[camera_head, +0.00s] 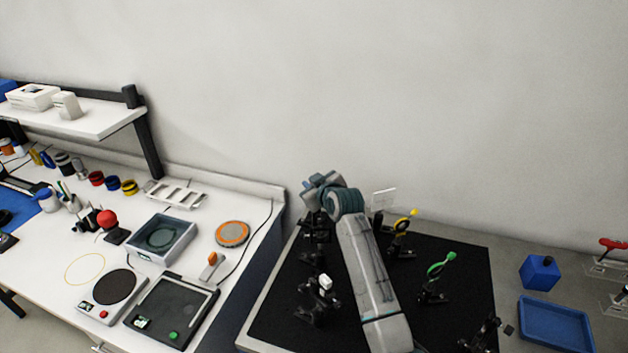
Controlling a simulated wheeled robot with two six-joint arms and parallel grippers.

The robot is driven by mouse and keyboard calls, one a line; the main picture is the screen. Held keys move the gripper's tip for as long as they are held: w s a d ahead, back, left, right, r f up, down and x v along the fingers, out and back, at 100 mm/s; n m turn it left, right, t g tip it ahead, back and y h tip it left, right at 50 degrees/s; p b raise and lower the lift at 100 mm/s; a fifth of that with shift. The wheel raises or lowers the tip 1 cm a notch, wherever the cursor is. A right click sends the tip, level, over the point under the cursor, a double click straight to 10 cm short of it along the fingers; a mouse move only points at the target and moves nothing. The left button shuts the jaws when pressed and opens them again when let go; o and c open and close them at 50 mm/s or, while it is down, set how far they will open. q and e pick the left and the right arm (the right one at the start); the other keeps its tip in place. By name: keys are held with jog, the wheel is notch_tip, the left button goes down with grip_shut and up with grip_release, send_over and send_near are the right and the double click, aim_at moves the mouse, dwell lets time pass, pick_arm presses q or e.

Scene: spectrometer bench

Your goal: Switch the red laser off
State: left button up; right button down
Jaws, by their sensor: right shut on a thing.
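My right arm reaches up over the black board (462,285) from the bottom. Its gripper (318,230) points down at the back left of the board. It is shut on a small dark thing there. The dark fingers blend with the dark parts around them, so I cannot make out what is held. No red laser body, switch or beam can be told apart; my arm hides part of the board. My left gripper is not in view.
A blue box (539,272) and blue tray (557,326) lie right. A cluttered white bench (240,200) is on the left.

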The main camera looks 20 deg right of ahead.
jog(key=shift+a+n, duration=0.15)
jog(key=shift+n, duration=0.15)
dwell(0.4)
jog(key=c, duration=1.5)
grip_release()
jog(key=shift+r+p, duration=0.2)
jog(key=shift+p, duration=0.1)
jog(key=r, duration=0.3)
jog(key=shift+s+a+p, duration=0.1)
jog(key=shift+s+p, duration=0.2)
jog(key=s+a, duration=0.2)
jog(key=s, duration=0.5)
jog(key=s+a+r, duration=0.1)
jog(key=s, duration=0.7)
jog(key=shift+a+r, duration=0.3)
jog(key=shift+a, duration=0.05)
